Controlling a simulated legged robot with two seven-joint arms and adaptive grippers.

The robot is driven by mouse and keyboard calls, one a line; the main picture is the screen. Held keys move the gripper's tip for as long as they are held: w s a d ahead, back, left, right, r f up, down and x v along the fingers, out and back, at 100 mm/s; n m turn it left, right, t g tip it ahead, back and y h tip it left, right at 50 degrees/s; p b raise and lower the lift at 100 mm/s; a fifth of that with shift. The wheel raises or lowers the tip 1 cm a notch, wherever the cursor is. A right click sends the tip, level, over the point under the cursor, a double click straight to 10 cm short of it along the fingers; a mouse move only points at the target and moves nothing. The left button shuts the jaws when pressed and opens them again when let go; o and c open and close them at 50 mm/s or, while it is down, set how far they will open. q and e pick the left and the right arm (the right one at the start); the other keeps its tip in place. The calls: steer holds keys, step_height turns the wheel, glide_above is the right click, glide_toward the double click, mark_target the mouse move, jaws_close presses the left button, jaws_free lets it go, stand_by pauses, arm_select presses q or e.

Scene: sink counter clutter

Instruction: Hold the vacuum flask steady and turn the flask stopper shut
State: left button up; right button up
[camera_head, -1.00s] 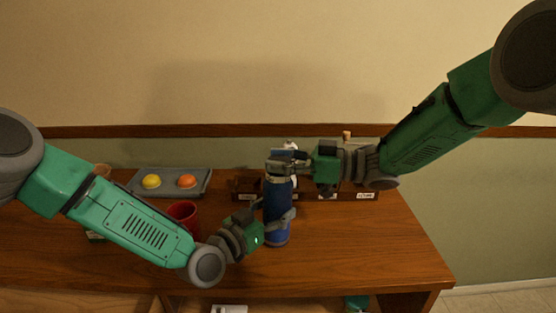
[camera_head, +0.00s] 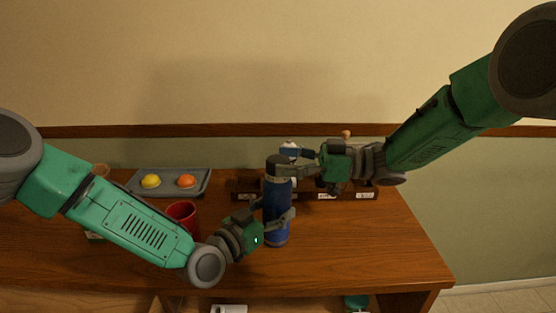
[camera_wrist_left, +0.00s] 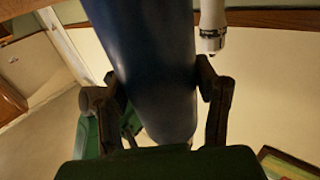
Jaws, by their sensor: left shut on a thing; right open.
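The blue vacuum flask (camera_head: 277,200) stands upright on the wooden counter. Its dark grey stopper (camera_head: 278,165) sits at the top of the flask; how far it is turned cannot be told. My left gripper (camera_head: 276,217) is shut around the lower body of the flask. In the left wrist view the flask (camera_wrist_left: 155,65) fills the space between the two fingers of my left gripper (camera_wrist_left: 160,95). My right gripper (camera_head: 292,161) is open at the height of the stopper, just to its right, with its fingers pointing left.
A grey tray (camera_head: 168,190) with a yellow and an orange round item stands at the back left. A red cup (camera_head: 183,212) is behind my left forearm. A dark wooden rack (camera_head: 350,193) with labels stands behind the flask. The counter's right side is clear.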

arm_select(q)
steer(key=shift+f, duration=0.15)
arm_select(e)
steer(key=s+d, duration=0.1)
steer(key=d, duration=0.9)
steer(key=shift+d, duration=0.15)
arm_select(q)
steer(key=o, duration=1.7)
arm_select(e)
steer(key=shift+w+f, duration=0.1)
